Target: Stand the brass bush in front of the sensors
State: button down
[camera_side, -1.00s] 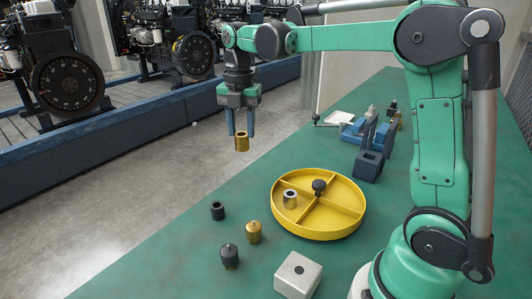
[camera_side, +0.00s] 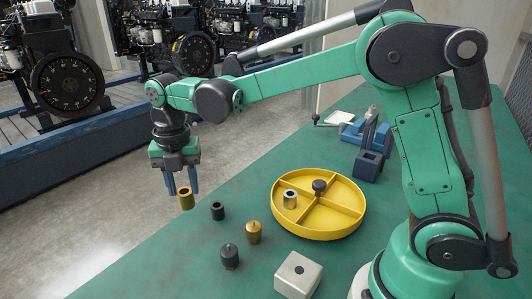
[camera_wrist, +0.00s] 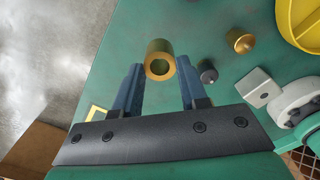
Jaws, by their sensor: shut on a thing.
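My gripper (camera_side: 181,190) is shut on the brass bush (camera_side: 186,199), a short hollow gold cylinder held upright at the fingertips, above the bench. In the wrist view the bush (camera_wrist: 159,62) shows its open bore between my gripper's two blue fingers (camera_wrist: 158,85). Two knobbed plugs, which look like the sensors, stand on the green bench: a brass one (camera_side: 254,232) and a dark one (camera_side: 229,257). They also seem to show in the wrist view, brass (camera_wrist: 240,41) and dark (camera_wrist: 208,73). A black bush (camera_side: 217,210) stands behind them, right of my gripper.
A yellow divided tray (camera_side: 330,232) holds a silver bush (camera_side: 290,199). A pale block (camera_side: 298,275) stands at the front, and a blue fixture (camera_side: 369,162) farther back. A yellow square outline (camera_wrist: 97,113) lies partly behind my gripper in the wrist view. The bench's left edge is close.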

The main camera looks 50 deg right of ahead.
notch_tip(320, 180, down, 8)
jog(key=shift+f, duration=0.1)
dwell(0.4)
jog(key=shift+c, duration=2.4)
grip_release()
jog(key=shift+f, duration=0.15)
